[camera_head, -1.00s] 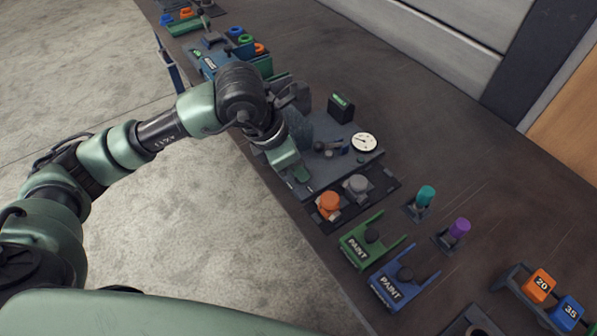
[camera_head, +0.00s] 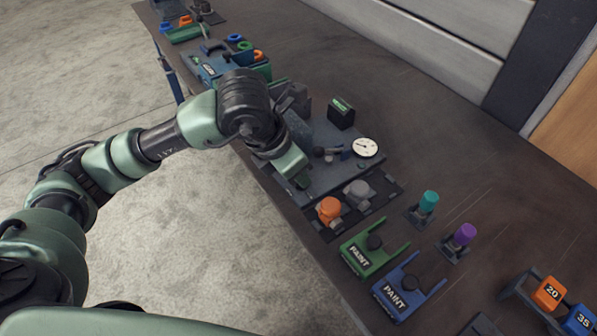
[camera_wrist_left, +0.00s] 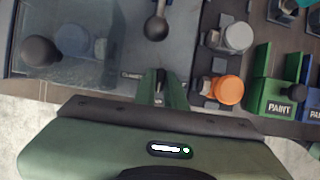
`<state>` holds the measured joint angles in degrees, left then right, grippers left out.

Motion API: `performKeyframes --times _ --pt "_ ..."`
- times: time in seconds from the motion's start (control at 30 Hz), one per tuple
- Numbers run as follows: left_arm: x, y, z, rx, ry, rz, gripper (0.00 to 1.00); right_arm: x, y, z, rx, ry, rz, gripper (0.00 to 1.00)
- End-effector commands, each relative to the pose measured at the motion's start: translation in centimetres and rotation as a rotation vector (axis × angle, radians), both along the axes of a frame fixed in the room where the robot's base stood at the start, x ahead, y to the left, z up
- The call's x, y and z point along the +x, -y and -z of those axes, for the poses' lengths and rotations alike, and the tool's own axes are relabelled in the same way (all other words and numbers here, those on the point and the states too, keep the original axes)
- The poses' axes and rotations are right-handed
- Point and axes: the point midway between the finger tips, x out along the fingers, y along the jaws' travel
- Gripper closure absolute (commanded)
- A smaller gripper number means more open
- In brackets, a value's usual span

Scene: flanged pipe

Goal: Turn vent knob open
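My left gripper (camera_head: 302,182) points down at the front edge of a grey plate fixture (camera_head: 338,180). In the left wrist view its green fingers (camera_wrist_left: 160,88) are close together with a dark gap between them; I cannot tell whether they hold anything. No knob can be read as the vent knob. A dark ball-ended lever (camera_wrist_left: 155,28) stands on the plate ahead of the fingers. An orange knob (camera_head: 329,210) and a grey knob (camera_head: 357,188) sit on a dark base just right of the gripper. My right gripper is not in view.
A white dial gauge (camera_head: 365,147) and a black box (camera_head: 341,112) stand at the plate's back. A clear-walled box (camera_wrist_left: 75,50) is left of the fingers in the wrist view. Green (camera_head: 367,258) and blue (camera_head: 402,294) paint holders lie to the right. The bench's back strip is clear.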

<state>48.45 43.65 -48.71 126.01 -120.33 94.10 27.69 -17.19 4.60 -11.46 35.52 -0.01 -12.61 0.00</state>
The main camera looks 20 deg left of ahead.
Motion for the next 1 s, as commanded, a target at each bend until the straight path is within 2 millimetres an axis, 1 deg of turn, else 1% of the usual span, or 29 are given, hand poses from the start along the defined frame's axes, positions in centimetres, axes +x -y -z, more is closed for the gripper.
performKeyframes --times 0.03,0.07,0.1,0.37,0.47,0.57,0.8,0.9,1.0 --pt "0.2 -0.1 -0.2 -0.001 0.006 -0.004 0.78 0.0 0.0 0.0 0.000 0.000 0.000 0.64" --pt "0.2 -0.1 -0.2 0.000 0.005 -0.004 0.70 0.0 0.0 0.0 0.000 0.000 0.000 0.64" --pt "0.1 -0.1 -0.2 -0.001 0.004 -0.004 0.67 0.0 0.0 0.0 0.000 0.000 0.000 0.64" --pt "0.1 0.0 -0.1 -0.001 0.002 -0.001 0.67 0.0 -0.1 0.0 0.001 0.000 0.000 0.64" --pt "0.0 -0.1 -0.5 -0.001 0.003 -0.001 0.67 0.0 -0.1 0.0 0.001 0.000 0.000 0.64" --pt "-0.4 -0.4 -1.7 -0.002 0.006 0.000 0.67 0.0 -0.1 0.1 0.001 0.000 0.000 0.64" --pt "-1.6 -1.4 -5.5 0.000 0.006 -0.002 0.67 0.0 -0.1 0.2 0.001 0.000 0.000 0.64" --pt "-2.0 -1.7 -6.6 -0.001 0.005 -0.002 0.67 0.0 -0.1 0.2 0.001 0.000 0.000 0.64" --pt "-2.2 -1.8 -7.2 -0.001 0.005 -0.002 0.67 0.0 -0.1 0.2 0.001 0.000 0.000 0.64"
